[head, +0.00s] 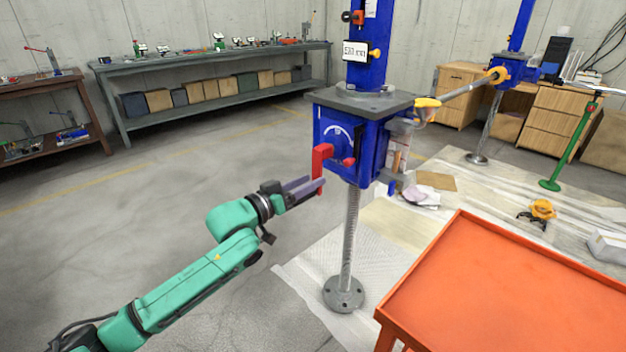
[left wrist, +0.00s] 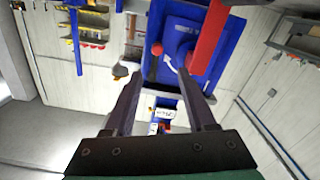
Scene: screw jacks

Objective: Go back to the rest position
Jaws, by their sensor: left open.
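My left gripper (head: 318,188) is at the front of the blue screw jack housing (head: 372,145), close by the red lever (head: 321,162) in the head view. In the left wrist view its two dark fingers (left wrist: 162,88) are apart with nothing between them. The blue housing (left wrist: 182,38) and the red lever (left wrist: 208,38) show ahead of the fingertips there. I cannot tell whether a finger touches the lever. A small red knob (head: 349,162) sits right of the lever. My right gripper is out of view.
The jack stands on a threaded post with a round foot (head: 344,293). An orange table (head: 510,285) stands at the front right. A second blue jack (head: 513,70) and a green stand (head: 572,145) are behind. The grey floor (head: 110,230) on the left is clear.

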